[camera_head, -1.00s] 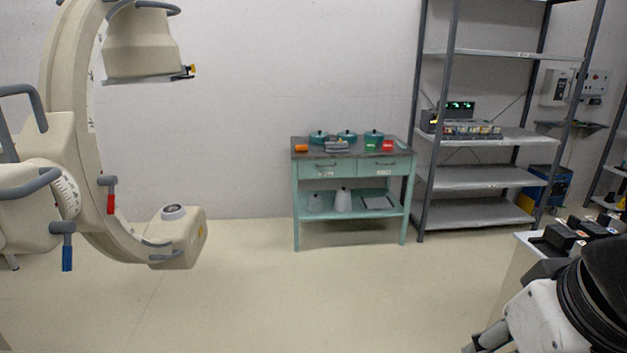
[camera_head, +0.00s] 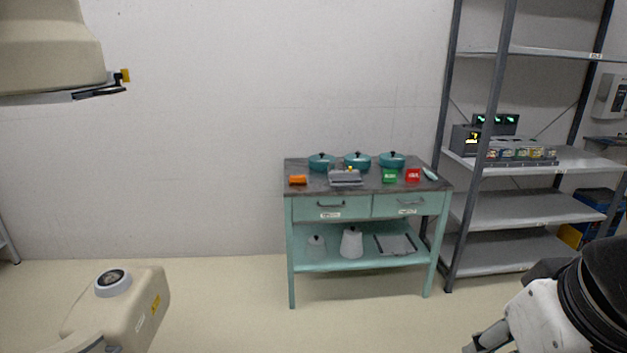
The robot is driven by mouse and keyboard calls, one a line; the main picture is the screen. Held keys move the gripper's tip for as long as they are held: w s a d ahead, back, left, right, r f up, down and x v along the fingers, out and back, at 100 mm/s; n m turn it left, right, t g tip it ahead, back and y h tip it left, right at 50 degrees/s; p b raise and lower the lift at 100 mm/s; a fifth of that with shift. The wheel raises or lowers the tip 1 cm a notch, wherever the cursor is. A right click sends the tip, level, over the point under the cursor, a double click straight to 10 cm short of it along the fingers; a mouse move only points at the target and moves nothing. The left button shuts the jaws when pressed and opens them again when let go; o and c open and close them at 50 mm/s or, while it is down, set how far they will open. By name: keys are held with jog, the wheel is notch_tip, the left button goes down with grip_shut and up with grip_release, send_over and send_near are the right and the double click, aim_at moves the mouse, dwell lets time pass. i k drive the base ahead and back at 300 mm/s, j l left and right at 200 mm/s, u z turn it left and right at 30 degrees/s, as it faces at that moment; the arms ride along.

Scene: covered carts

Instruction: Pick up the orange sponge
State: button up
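A metal shelf rack (camera_head: 530,212) stands close on the right. A beige machine (camera_head: 125,308) is at left. Floor before the cart is clear.

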aim_at(294, 179)
jog(key=i, duration=1.9)
jog(key=i+u, duration=0.1)
jog(key=i, duration=0.65)
jog(key=i+l+u, duration=0.15)
jog(key=i, duration=0.6)
